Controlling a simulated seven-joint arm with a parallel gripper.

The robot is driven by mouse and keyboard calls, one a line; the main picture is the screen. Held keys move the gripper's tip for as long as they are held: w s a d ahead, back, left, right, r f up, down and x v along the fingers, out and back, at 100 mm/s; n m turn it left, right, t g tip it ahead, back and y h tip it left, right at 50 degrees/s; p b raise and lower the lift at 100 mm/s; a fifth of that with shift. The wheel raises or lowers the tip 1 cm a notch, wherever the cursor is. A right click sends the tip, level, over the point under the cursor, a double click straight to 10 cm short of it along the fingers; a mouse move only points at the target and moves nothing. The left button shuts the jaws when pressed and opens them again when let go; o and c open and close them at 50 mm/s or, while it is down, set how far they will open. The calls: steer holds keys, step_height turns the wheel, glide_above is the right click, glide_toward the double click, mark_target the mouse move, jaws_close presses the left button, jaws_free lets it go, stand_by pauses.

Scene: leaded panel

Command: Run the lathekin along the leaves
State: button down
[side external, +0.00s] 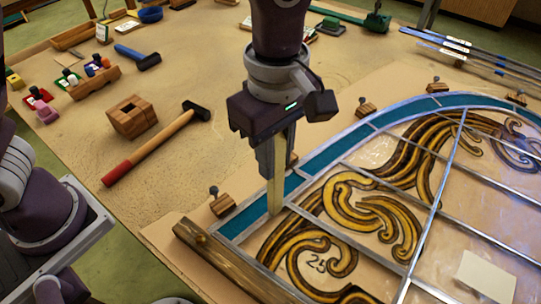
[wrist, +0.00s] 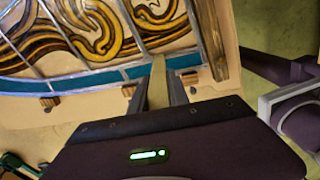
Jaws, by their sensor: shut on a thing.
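My gripper (side external: 275,155) is shut on the lathekin (side external: 275,190), a flat pale wooden strip pointing down. The lathekin also shows between the fingers in the wrist view (wrist: 158,85). Its lower tip is at the teal border of the leaded panel (side external: 375,150), beside a grey lead strip (side external: 290,203); I cannot tell whether it touches. The panel has painted gold scrolls, clear panes and grey lead leaves along its joints. The glass directly behind the lathekin is hidden.
A wooden batten (side external: 225,262) lies along the panel's near left edge. Small wooden blocks with nails (side external: 222,203) stand along the curved rim. A paper note (side external: 487,272) lies on the panel.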

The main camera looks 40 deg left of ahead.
steer(key=shift+w+d+f, duration=0.1)
steer(key=shift+w+d, duration=0.1)
steer(key=shift+w, duration=0.7)
steer(key=shift+w+d, duration=0.15)
steer(key=shift+w, duration=0.75)
step_height(320, 180, up, 5)
steer(key=shift+r, duration=0.1)
